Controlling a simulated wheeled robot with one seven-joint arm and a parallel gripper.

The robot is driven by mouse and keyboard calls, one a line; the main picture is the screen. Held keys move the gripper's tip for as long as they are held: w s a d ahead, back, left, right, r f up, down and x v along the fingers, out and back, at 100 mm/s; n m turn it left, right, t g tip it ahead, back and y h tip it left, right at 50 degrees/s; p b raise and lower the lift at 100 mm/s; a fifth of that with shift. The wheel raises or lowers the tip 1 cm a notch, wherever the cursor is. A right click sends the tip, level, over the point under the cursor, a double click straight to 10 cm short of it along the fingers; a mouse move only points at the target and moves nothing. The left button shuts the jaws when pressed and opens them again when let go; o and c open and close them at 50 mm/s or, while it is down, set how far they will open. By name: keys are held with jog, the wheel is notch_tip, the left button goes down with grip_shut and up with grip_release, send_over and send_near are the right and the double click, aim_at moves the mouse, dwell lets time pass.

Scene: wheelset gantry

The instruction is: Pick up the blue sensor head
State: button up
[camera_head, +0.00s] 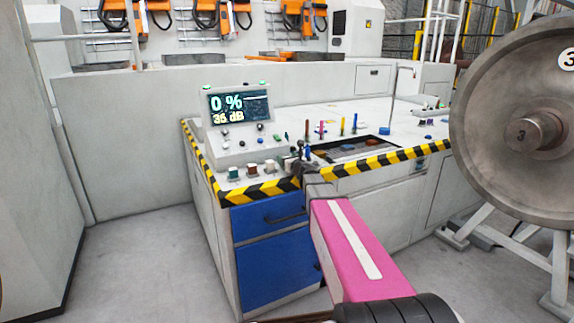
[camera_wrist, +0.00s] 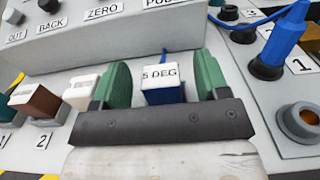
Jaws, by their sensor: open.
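The blue sensor head (camera_wrist: 165,97) is a small block with a white top marked "5 DEG", in the middle of the wrist view. My gripper (camera_wrist: 162,80) is open, with one green finger to the left of the block and the other to its right. Small gaps seem to show between the fingers and the block. The block's lower part is hidden behind the dark gripper bar. In the head view, my gripper (camera_head: 301,166) is over the console's front edge and largely hides this block.
A white block (camera_wrist: 80,92) and a brown block (camera_wrist: 38,103) stand left of my gripper. A blue probe (camera_wrist: 278,46) with a cable stands at right, near an orange-ringed socket (camera_wrist: 304,122). The display panel (camera_head: 238,106) rises behind. A large wheel (camera_head: 515,120) stands right.

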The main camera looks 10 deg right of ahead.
jog(key=shift+w+a, duration=0.1)
jog(key=shift+w, duration=0.25)
jog(key=c, duration=1.1)
jog(key=shift+o, duration=0.2)
jog(key=shift+r, duration=0.15)
